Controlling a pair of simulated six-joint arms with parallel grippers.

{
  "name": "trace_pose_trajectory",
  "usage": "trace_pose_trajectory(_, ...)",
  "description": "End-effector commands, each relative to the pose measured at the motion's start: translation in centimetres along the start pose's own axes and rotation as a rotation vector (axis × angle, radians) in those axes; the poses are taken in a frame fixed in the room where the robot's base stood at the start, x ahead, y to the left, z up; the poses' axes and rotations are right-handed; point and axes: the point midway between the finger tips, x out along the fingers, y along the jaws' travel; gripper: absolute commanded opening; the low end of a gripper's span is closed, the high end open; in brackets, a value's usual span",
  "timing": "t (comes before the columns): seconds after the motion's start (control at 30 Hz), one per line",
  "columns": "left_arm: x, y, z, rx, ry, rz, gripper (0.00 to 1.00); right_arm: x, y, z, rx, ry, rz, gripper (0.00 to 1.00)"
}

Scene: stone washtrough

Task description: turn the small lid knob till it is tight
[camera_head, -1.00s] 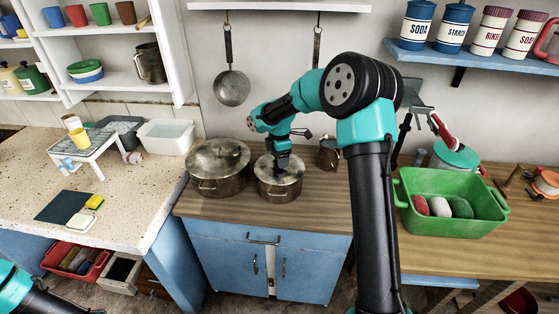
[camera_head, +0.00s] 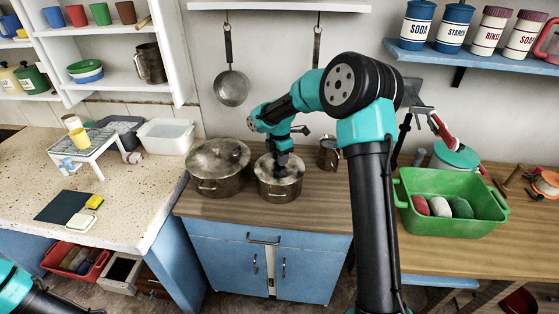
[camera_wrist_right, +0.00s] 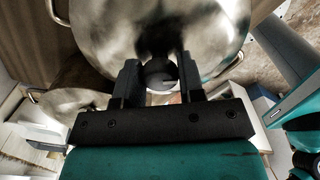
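The small steel pot (camera_head: 279,190) stands on the wooden counter with its lid on. My right gripper (camera_head: 281,162) points down over the middle of that lid and hides the knob in the head view. In the right wrist view the dark round lid knob (camera_wrist_right: 160,72) sits between the two fingers of my right gripper (camera_wrist_right: 161,80). The fingers appear to touch it on both sides. Below it the shiny lid (camera_wrist_right: 215,25) shows. My left arm shows only at the lower left corner, and its gripper is out of view.
A larger lidded pot (camera_head: 218,170) stands close on the left of the small pot. A metal mug (camera_head: 328,154) stands behind on the right. A green tub (camera_head: 455,205) is further right. The counter front is clear.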

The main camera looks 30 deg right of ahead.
Motion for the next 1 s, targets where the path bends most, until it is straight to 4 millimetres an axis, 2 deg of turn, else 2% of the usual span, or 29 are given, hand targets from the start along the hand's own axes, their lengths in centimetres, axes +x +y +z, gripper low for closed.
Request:
trace_pose_trajectory(0.1,0.00,0.00,0.00,0.000,0.000,0.000,0.43,0.00,-0.01,0.00,0.000,0.000,0.000,0.24)
trace_pose_trajectory(0.27,0.00,0.00,0.00,0.000,0.000,0.000,0.43,0.01,-0.01,0.00,0.021,0.000,0.000,0.24)
trace_pose_trajectory(0.8,0.00,0.00,0.00,0.000,0.000,0.000,0.43,0.01,0.00,0.00,0.474,0.000,0.000,0.24)
trace_pose_trajectory(1.0,0.00,0.00,0.00,0.000,0.000,0.000,0.43,0.01,0.00,0.00,0.504,0.000,0.000,0.24)
